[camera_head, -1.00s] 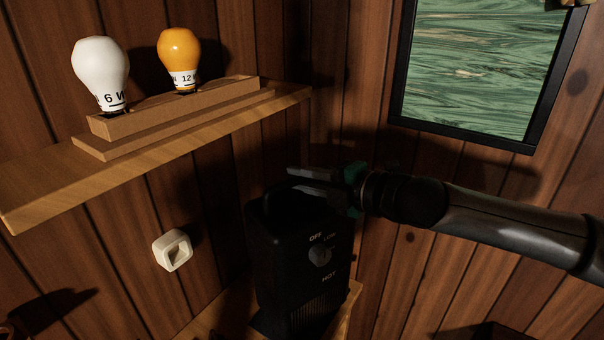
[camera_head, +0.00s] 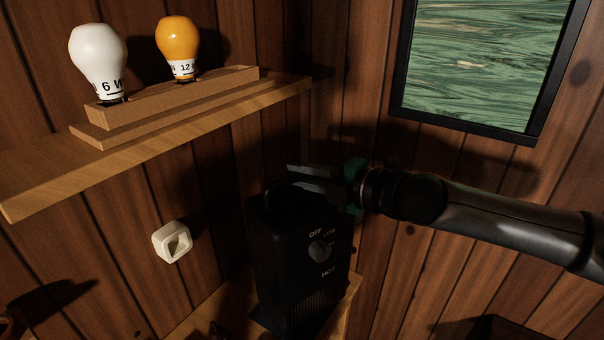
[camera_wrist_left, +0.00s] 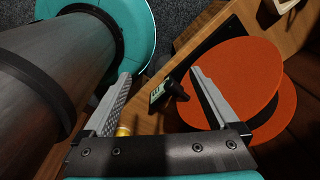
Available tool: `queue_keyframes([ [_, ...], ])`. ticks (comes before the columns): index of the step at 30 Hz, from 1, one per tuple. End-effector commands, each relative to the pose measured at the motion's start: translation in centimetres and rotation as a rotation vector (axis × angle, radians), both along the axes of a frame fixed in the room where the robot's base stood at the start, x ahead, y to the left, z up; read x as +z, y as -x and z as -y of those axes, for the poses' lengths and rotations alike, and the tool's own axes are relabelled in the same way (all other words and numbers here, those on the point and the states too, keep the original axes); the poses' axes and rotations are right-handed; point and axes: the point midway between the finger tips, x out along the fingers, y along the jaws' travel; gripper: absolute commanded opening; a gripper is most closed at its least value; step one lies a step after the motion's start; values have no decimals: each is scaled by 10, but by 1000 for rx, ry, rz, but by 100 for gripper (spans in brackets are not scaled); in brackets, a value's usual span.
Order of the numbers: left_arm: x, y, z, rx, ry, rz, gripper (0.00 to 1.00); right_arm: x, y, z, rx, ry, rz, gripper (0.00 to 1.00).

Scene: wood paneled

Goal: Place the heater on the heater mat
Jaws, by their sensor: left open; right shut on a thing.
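The heater (camera_head: 300,270) is a black upright box with a grey knob and OFF, LOW and HOT marks, in the lower middle of the head view. My right gripper (camera_head: 306,180) comes in from the right and is shut on the handle at the heater's top. A light wooden surface (camera_head: 352,290) shows around the heater's lower end; whether the heater touches it is unclear. I cannot make out the heater mat. My left gripper (camera_wrist_left: 160,76) is open and empty in the left wrist view, with an orange round thing (camera_wrist_left: 240,85) beside its right finger.
A wooden shelf (camera_head: 200,118) holds a white bulb (camera_head: 97,60) and an orange bulb (camera_head: 178,45) above left. A white wall fixture (camera_head: 172,242) sits below it. A framed green panel (camera_head: 480,60) hangs at upper right. A small dark device (camera_wrist_left: 172,90) lies near the left fingers.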

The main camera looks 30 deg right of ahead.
Motion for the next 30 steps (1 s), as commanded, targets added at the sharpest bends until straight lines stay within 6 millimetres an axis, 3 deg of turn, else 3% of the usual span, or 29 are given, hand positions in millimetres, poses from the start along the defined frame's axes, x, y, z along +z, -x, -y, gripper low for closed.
queue_keyframes([
  [3, -1, 0, 0, 0, 0, 0, 94, 6, -1, -1, 5, -2, 19, 0],
  [4, -1, 0, 0, 0, 0, 0, 94, 6, -1, -1, 5, -2, 19, 22],
  [12, -1, 0, 0, 0, 0, 0, 94, 2, -1, -1, 3, -1, 10, 52],
  [18, -1, 0, 0, -1, 0, 0, 94, 0, 0, 0, 1, 0, 5, 55],
  [19, -1, 0, 0, -1, 0, 0, 94, -8, 1, 1, -4, 0, -16, 58],
  [24, -1, 0, 0, -1, 0, 0, 94, -6, 1, 0, -2, 0, -10, 75],
  [30, -1, 0, 0, -1, 0, 0, 94, -5, 1, 0, -1, 0, -8, 75],
])
